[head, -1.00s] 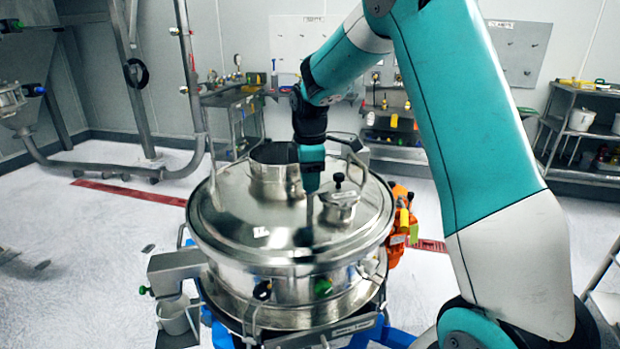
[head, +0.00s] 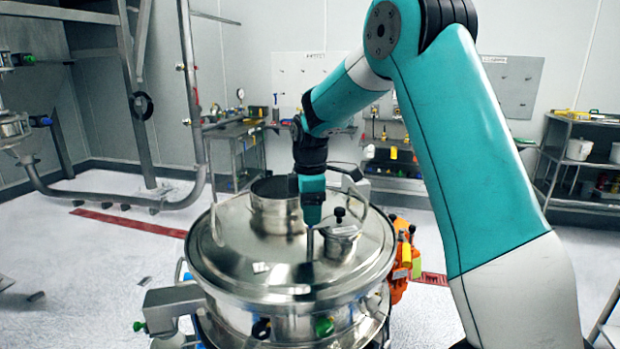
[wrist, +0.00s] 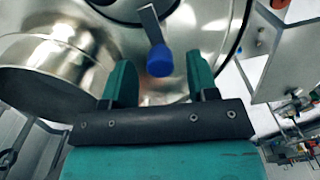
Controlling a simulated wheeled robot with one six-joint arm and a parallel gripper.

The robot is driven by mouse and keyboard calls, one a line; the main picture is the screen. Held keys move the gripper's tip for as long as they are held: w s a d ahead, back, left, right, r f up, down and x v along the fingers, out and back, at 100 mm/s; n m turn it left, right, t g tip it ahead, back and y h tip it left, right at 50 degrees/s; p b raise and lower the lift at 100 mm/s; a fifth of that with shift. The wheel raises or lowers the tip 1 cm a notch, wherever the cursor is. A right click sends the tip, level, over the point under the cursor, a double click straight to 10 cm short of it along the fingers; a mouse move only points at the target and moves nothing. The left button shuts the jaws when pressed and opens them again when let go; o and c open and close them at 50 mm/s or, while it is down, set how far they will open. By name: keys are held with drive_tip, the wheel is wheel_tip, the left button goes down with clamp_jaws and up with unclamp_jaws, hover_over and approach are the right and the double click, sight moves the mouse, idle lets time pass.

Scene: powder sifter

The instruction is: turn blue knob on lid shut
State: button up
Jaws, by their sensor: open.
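The blue knob (wrist: 160,60) sits at the end of a short flat metal arm in the wrist view, over the shiny steel lid (wrist: 205,30). My gripper (wrist: 160,77) is open, with one teal finger on each side of the knob's lower end. In the head view, my gripper (head: 310,243) points down over the round lid (head: 228,240) of the sifter, beside a small capped port. The blue knob is not discernible in the head view.
A wide steel collar (head: 275,215) rises from the lid, and a small port with a black knob (head: 340,213) stands right of my gripper. A curved handle (head: 385,205) and an orange unit (head: 397,280) are at the lid's right. Shelving (head: 580,165) stands far right.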

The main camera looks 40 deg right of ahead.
wheel_tip(320, 180, up, 16)
drive_tip(key=b, duration=0.2)
drive_tip(key=shift+r, duration=0.2)
idle(0.3)
